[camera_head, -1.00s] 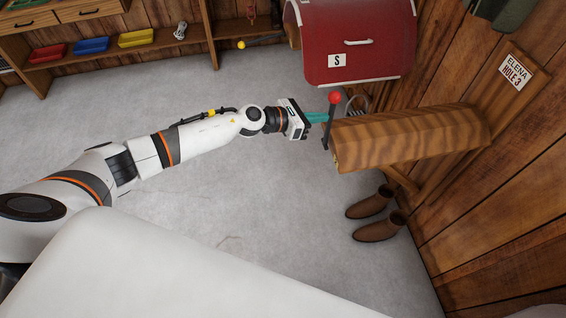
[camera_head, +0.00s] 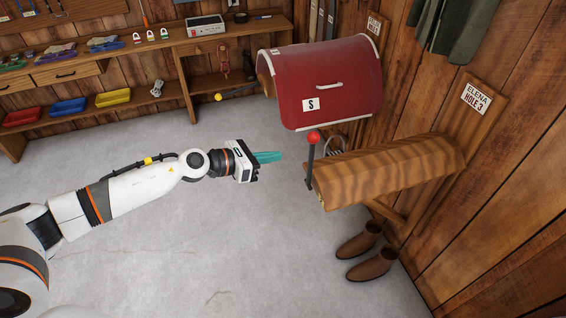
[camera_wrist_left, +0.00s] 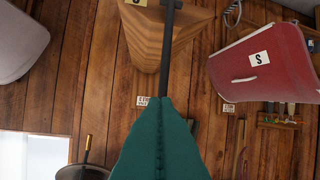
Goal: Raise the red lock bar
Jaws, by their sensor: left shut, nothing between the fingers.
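The lock bar is a dark bar with a red ball (camera_head: 313,137) on its top end, standing upright at the near end of the wooden saddle rack (camera_head: 395,172). In the left wrist view the dark bar (camera_wrist_left: 168,45) runs in front of the rack's end, beyond the fingertips; its red ball does not show there. My left gripper (camera_head: 268,157) is shut and empty, with teal fingers pointing at the bar. In the head view a gap lies between fingertips and bar. The fingers also fill the lower middle of the left wrist view (camera_wrist_left: 160,125). My right gripper is not in view.
A red box-like saddle cover (camera_head: 330,85) marked S sits just behind the rack. Brown boots (camera_head: 365,255) stand on the floor below it. A wooden wall is at the right, and a workbench (camera_head: 190,45) with trays is at the back. Grey floor around my arm is clear.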

